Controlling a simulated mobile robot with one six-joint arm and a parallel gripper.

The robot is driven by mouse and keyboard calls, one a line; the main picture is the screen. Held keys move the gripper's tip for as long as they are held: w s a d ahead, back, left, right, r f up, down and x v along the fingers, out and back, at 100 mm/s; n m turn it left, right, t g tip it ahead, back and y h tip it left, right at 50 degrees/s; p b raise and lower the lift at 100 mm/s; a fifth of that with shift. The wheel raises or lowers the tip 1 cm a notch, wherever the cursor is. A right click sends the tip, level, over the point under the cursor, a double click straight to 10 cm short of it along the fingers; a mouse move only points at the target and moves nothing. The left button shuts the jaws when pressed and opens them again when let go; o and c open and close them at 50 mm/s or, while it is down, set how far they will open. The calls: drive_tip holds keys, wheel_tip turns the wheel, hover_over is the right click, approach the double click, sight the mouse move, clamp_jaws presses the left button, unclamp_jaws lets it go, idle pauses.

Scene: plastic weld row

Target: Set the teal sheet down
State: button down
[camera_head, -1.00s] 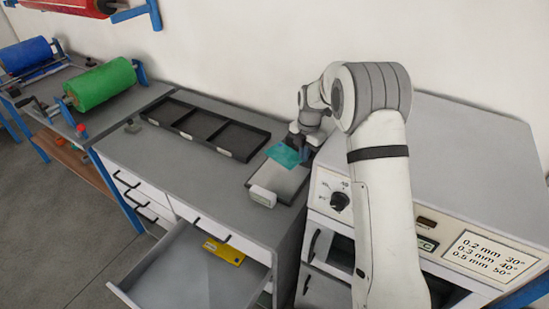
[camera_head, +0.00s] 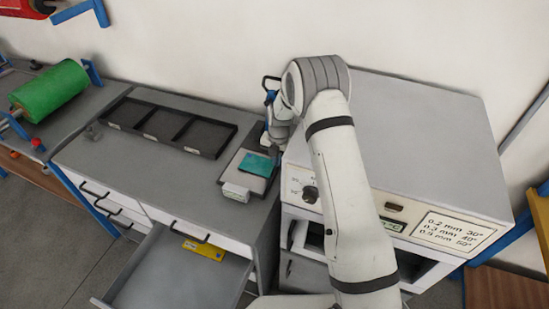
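The teal sheet (camera_head: 256,164) shows as a small flat patch over the light plate of a small grey device (camera_head: 228,177) on the worktop. It looks flat on the plate, but I cannot tell for sure whether it touches all over. The device has a white block (camera_head: 236,193) at its front. My gripper (camera_head: 273,150) is at the sheet's far right edge, small and dark. My arm partly hides it, and its fingers cannot be made out, so I cannot tell whether it still grips the sheet.
A black tray with three compartments (camera_head: 216,150) lies left of the device. An open drawer (camera_head: 180,275) with a yellow label (camera_head: 204,249) juts out below. A grey cabinet with a dial and thickness sign (camera_head: 455,232) stands at right. A green roll (camera_head: 48,91) is at left.

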drive_tip(key=shift+f, duration=0.2)
drive_tip(key=c, duration=1.6)
unclamp_jaws()
drive_tip(key=shift+c, duration=0.2)
drive_tip(key=shift+r, duration=0.15)
wheel_tip(320, 180, up, 12)
drive_tip(key=b, duration=0.3)
drive_tip(key=shift+d+b, duration=0.25)
drive_tip(key=shift+b, duration=0.05)
